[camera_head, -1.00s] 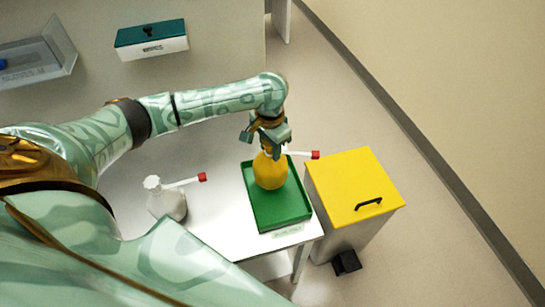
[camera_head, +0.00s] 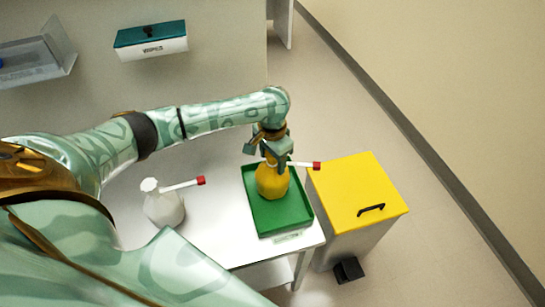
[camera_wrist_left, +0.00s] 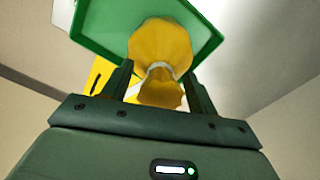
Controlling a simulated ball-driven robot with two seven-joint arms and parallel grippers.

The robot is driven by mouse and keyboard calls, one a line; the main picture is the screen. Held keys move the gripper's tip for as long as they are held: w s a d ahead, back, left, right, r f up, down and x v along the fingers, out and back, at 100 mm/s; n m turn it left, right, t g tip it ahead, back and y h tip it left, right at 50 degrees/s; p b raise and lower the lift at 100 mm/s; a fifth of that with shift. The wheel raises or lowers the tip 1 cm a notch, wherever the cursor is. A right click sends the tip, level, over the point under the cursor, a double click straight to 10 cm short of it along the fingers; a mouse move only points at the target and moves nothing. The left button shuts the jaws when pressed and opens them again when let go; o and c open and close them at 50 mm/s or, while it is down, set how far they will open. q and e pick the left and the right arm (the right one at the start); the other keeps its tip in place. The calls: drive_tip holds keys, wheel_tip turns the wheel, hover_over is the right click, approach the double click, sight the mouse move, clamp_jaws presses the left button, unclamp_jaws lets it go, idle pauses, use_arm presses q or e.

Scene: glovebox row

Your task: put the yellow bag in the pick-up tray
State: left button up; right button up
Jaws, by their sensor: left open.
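The yellow bag (camera_head: 272,183) stands in the green tray (camera_head: 282,215) on the white table, near the tray's far end. It has a pale tie around its neck. My left gripper (camera_head: 268,155) is just above the bag, open, with its fingers on either side of the bag's top. In the left wrist view the bag (camera_wrist_left: 160,45) shows between the open fingers (camera_wrist_left: 158,88), with the tray's rim (camera_wrist_left: 95,48) around it. A white tag with a red end sticks out beside the gripper. My right gripper is not in view.
A bin with a yellow lid (camera_head: 355,190) stands right of the table. A wipes box (camera_head: 151,43) is at the back left.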

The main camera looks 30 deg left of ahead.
use_arm(q)
wheel_tip(320, 180, up, 12)
drive_tip(key=p, duration=0.5)
drive_tip(key=shift+r+p, duration=0.1)
drive_tip(key=shift+p, duration=0.25)
